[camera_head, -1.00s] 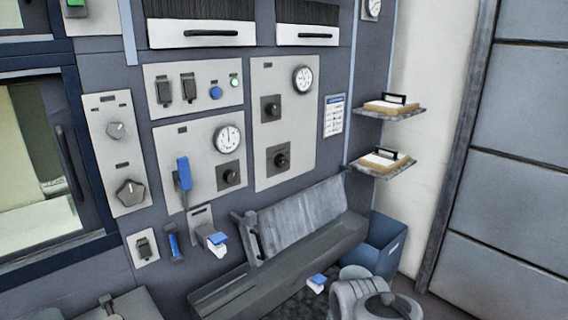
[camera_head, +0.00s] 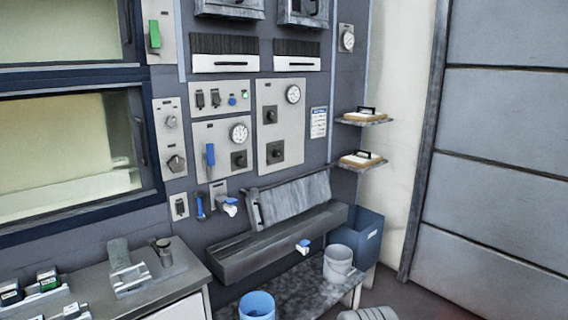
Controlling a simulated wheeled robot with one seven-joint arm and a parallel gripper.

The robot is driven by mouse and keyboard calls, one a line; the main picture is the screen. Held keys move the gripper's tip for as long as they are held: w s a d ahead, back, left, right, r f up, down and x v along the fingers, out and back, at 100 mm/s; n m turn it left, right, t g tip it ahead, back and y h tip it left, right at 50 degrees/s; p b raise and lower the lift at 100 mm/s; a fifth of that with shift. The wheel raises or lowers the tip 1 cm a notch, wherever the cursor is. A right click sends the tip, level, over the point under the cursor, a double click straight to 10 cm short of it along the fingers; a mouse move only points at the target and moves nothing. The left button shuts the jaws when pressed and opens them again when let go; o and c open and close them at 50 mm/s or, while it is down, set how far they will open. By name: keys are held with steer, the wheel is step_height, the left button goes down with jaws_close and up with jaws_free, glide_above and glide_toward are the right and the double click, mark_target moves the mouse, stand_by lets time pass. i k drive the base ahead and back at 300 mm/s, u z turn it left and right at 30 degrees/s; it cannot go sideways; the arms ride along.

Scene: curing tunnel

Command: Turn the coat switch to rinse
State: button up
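No label is readable, so I cannot tell which control is the coat switch. A tall grey panel (camera_head: 170,138) left of centre carries a round knob (camera_head: 170,121) above and a lobed dark grey knob (camera_head: 176,163) below. The panels to its right carry a blue-handled lever (camera_head: 210,155) pointing up, small black switches (camera_head: 207,99), a blue button (camera_head: 232,101) and black square-based knobs (camera_head: 270,116). My gripper is not in view; a grey rounded part at the bottom edge looks like my arm.
A long grey trough (camera_head: 280,243) juts out below the panels. A grey counter (camera_head: 90,275) stands at lower left, and a bench (camera_head: 315,278) with a blue bucket (camera_head: 257,305) and a white bucket (camera_head: 338,264) at bottom centre. Two shelves (camera_head: 364,121) hang at right.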

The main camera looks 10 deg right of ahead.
mark_target(276, 151)
steer(key=z, duration=0.5)
steer(key=i, duration=0.5)
steer(key=z, duration=0.55)
steer(key=i, duration=0.9)
steer(key=u, duration=0.9)
steer(key=i, duration=0.65)
steer(key=u, duration=0.7)
